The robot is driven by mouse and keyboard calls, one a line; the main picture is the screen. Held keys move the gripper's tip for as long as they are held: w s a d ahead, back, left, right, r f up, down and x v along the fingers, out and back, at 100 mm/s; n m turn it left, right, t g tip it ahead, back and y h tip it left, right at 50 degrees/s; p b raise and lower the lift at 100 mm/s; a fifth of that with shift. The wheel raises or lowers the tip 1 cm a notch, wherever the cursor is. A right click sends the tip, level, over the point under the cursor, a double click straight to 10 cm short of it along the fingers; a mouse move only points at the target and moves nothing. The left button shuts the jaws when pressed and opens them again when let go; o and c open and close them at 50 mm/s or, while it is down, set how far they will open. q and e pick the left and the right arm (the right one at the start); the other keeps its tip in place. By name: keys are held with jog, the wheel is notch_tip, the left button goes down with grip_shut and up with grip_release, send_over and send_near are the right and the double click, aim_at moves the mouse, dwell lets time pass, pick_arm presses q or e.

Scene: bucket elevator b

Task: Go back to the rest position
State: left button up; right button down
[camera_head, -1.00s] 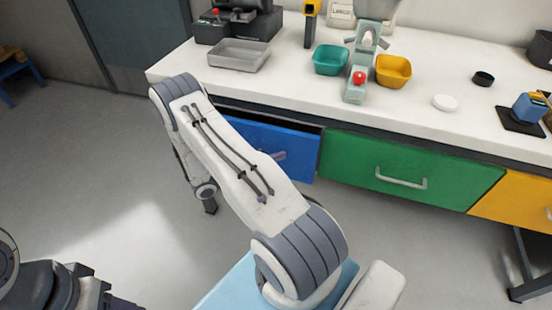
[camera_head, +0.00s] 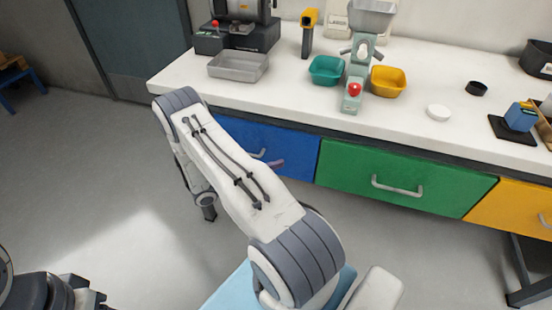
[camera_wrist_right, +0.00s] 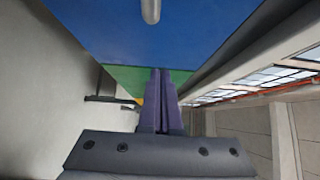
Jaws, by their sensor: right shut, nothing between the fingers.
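My right gripper (camera_head: 277,163) shows as small purple fingers past my white right arm, in front of the blue drawer (camera_head: 232,135). In the right wrist view my right gripper (camera_wrist_right: 161,72) has its two purple fingers together, with nothing between them. The blue drawer front (camera_wrist_right: 112,30) and its grey handle (camera_wrist_right: 151,8) are at the top of that view, apart from the fingertips. In the head view the drawer handle (camera_head: 258,154) is partly hidden by my arm. Dark parts of my left arm show at the lower left; its fingers are out of the picture.
A white counter (camera_head: 420,135) stands ahead, with a green drawer (camera_head: 345,180) and a yellow drawer (camera_head: 505,203) to the right. On it are a grey tray (camera_head: 238,67), a teal bowl (camera_head: 326,70) and a yellow bowl (camera_head: 388,82). The floor (camera_head: 70,170) at left is clear.

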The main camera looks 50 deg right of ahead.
jog(key=b+v, duration=0.1)
jog(key=v, duration=0.9)
jog(key=shift+a, duration=0.1)
jog(key=s+a+r+m+t+y, duration=0.2)
jog(key=s+a+r+m+y, duration=0.2)
jog(key=a+r+m+y, duration=0.7)
jog(key=s+a+r+m+t+y, duration=0.3)
jog(key=s+a+m, duration=0.3)
jog(key=a, duration=0.4)
jog(key=s+a+r+m+t+y, duration=0.2)
jog(key=s+a+r+m+y, duration=0.15)
jog(key=s+a+m, duration=0.5)
notch_tip(320, 180, up, 15)
jog(key=w+a+n+p, duration=0.1)
jog(key=w+p, duration=0.1)
jog(key=p, duration=1.2)
jog(key=shift+a+p, duration=0.3)
jog(key=shift+a, duration=0.1)
